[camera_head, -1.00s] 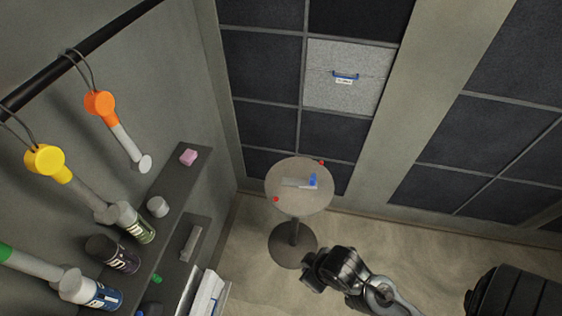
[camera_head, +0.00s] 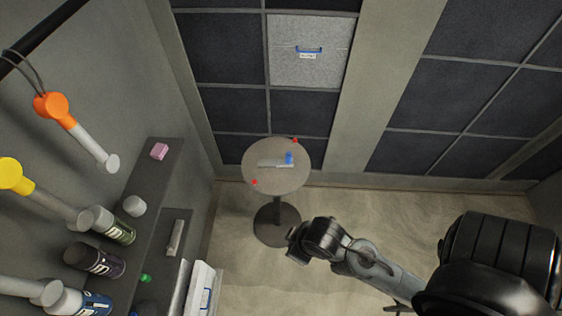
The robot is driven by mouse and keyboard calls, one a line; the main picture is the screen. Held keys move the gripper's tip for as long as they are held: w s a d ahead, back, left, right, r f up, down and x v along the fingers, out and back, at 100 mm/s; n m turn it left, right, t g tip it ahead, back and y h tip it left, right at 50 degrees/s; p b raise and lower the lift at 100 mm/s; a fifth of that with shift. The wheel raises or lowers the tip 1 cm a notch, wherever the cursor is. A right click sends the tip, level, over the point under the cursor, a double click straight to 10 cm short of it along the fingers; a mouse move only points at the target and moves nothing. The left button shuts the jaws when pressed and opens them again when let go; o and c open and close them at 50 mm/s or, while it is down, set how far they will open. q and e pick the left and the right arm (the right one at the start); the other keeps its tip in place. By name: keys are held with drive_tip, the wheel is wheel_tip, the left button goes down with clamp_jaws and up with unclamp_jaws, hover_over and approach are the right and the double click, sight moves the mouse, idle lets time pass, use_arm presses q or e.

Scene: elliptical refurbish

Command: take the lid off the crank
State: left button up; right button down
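A small grey bar-like piece with a blue part (camera_head: 289,158) lies on the round grey table (camera_head: 262,178). It may be the crank with its lid, but it is too small to tell. My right arm comes in from the lower right, and its dark joint (camera_head: 322,238) is in front of and below the table, apart from it. I cannot make out the fingers of my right gripper. My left arm and gripper are not in view.
Small red pieces (camera_head: 254,182) sit at the table's edge. On the left, a dark shelf holds a pink block (camera_head: 159,151), a white cap (camera_head: 134,206) and cans (camera_head: 95,258). An orange-topped tool (camera_head: 60,115) hangs from a rail. Floor around the table is clear.

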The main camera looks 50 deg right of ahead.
drive_tip(key=c, duration=1.8)
unclamp_jaws()
drive_tip(key=shift+c, duration=0.2)
drive_tip(key=o, duration=1.1)
